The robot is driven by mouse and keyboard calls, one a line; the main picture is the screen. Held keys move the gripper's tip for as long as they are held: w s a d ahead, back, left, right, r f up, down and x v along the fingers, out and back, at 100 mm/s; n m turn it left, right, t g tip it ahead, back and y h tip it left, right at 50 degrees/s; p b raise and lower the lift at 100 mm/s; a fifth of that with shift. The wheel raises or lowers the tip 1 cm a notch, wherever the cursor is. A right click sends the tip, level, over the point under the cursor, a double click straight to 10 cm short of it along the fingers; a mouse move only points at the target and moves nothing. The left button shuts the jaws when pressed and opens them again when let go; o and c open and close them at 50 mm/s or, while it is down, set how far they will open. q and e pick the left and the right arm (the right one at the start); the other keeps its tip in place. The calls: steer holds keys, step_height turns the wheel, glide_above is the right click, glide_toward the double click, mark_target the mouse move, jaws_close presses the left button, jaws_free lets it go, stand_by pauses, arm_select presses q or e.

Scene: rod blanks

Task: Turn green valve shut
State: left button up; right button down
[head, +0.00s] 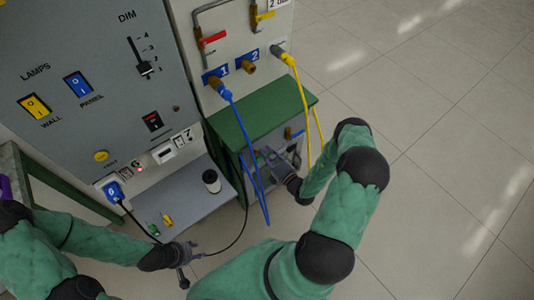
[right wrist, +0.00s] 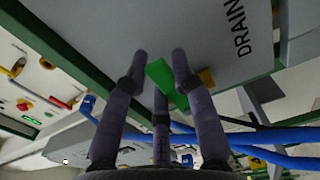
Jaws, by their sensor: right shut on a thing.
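The green valve handle (right wrist: 167,83) shows in the right wrist view, beside a panel marked DRAIN, with a brass-coloured part (right wrist: 206,78) next to it. My right gripper (right wrist: 160,72) has its fingers on either side of the green handle and is shut on it. In the head view my right gripper (head: 268,157) is at the open front of the green-topped cabinet, and the handle is hard to make out there. My left gripper (head: 184,271) is low in front of the grey shelf, away from the valve; its fingers are too small to read.
Blue hose (head: 241,130) and yellow hose (head: 302,100) hang down by the green-topped cabinet (head: 240,116). A black cable (head: 238,237) runs near my left gripper. The grey shelf (head: 190,198) carries a dark-and-white cylinder (head: 211,181) and small parts. Floor at right is clear.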

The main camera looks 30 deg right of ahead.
steer(key=c, duration=1)
jaws_free()
steer(key=s, duration=0.8)
steer(key=s+d, duration=0.1)
steer(key=s, duration=0.3)
